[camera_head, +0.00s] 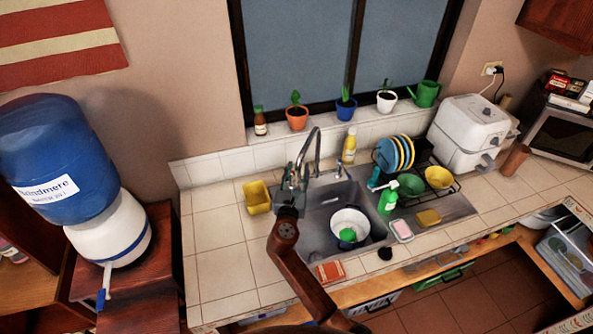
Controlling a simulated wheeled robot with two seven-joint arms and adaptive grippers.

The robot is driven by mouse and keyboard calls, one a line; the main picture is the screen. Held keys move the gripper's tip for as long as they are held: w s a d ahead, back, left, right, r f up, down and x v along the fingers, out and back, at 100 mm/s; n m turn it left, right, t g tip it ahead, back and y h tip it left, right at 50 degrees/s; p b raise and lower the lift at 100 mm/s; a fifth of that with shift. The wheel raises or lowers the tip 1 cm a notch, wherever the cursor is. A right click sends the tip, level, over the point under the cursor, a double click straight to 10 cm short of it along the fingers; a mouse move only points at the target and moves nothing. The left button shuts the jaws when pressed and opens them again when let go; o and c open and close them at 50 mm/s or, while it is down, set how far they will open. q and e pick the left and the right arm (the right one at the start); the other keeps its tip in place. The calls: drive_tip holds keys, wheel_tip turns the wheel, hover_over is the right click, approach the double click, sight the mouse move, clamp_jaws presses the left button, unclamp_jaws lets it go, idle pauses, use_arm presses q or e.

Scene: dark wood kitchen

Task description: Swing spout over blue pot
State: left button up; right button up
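The faucet's curved metal spout (318,140) rises at the back left of the sink (318,225) and arches over its left part. My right gripper (293,180) is at the faucet's left side, very close to its base. Its fingers overlap the metal there, so I cannot tell whether they touch it or are shut. A small blue pot (346,109) with a plant stands on the windowsill behind the faucet. In the sink is a round white vessel (365,222) with a green item (347,236) in it. My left gripper is not in view.
A yellow container (257,197) stands left of the sink. A yellow bottle (349,146) is behind it. A dish rack (440,180) with plates and bowls and a green soap bottle (388,198) are at right.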

drive_tip(key=shift+w+d+f, duration=0.1)
drive_tip(key=shift+d, duration=0.05)
drive_tip(key=c, duration=0.3)
clamp_jaws()
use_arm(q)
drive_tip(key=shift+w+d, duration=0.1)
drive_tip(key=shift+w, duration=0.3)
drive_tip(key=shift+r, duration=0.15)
